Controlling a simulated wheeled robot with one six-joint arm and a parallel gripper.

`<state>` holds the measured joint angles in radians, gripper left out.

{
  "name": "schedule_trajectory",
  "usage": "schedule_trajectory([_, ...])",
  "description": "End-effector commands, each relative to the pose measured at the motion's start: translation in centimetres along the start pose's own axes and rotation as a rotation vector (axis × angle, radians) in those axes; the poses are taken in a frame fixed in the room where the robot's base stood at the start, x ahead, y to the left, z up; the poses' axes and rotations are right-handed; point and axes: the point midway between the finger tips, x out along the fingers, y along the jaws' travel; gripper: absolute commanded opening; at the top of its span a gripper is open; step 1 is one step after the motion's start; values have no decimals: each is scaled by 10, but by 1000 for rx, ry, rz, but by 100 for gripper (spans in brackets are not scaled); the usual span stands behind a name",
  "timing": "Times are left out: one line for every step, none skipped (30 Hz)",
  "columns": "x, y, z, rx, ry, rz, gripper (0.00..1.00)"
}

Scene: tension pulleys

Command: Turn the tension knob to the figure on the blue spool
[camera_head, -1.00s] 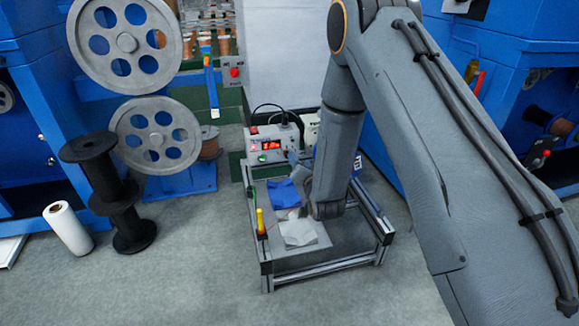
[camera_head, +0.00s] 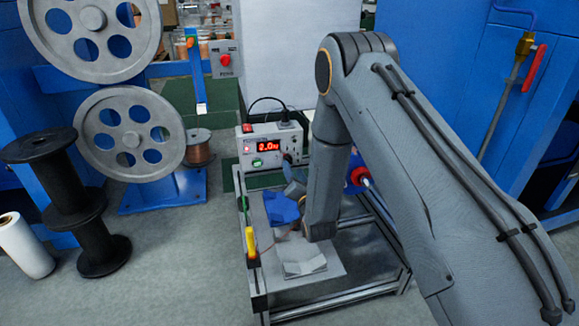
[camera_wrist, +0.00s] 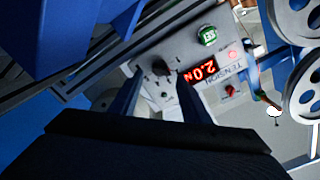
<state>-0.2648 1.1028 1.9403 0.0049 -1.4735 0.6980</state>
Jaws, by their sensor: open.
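The tension box (camera_head: 250,155) is a light grey unit with a red lit display (camera_head: 268,147) reading 2.0N. In the wrist view the box appears inverted, and its display (camera_wrist: 200,71) also reads 2.0N. The dark tension knob (camera_wrist: 160,67) sits beside the display. My gripper (camera_wrist: 158,78) is open, with one finger on each side of the knob; I cannot tell whether they touch it. A round blue and red part (camera_head: 357,176), possibly the blue spool, is partly hidden by my arm. No figure on it is readable.
A metal frame (camera_head: 252,275) holds blue cloth (camera_head: 284,209), pale cloth (camera_head: 303,262) and a yellow-handled tool (camera_head: 250,241). Black spools (camera_head: 103,250) and a white roll (camera_head: 25,248) stand at left. Grey wheels (camera_head: 130,133) rise behind. Grey floor at front left is clear.

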Motion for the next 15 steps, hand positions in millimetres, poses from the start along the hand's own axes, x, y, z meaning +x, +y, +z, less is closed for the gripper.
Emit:
schedule_trajectory([9,2,2,0,2,-1,43])
schedule_trajectory([15,2,2,0,2,-2,43])
schedule_trajectory([21,2,2,0,2,-2,43])
schedule_trajectory([26,2,2,0,2,-2,43])
schedule_trajectory([30,1,2,0,2,-2,43])
schedule_trajectory([36,1,2,0,1,-2,43])
schedule_trajectory([39,1,2,0,1,-2,43])
schedule_trajectory([42,1,2,0,0,-2,43])
schedule_trajectory([46,0,3,0,-1,-1,43])
schedule_trajectory([49,0,3,0,0,-2,43])
schedule_trajectory([51,0,3,0,0,-2,43])
schedule_trajectory([53,0,2,0,-1,-1,43])
schedule_trajectory([54,0,2,0,-2,-1,43])
schedule_trajectory([55,0,2,0,-2,-1,43])
schedule_trajectory([56,-1,2,0,-2,0,43])
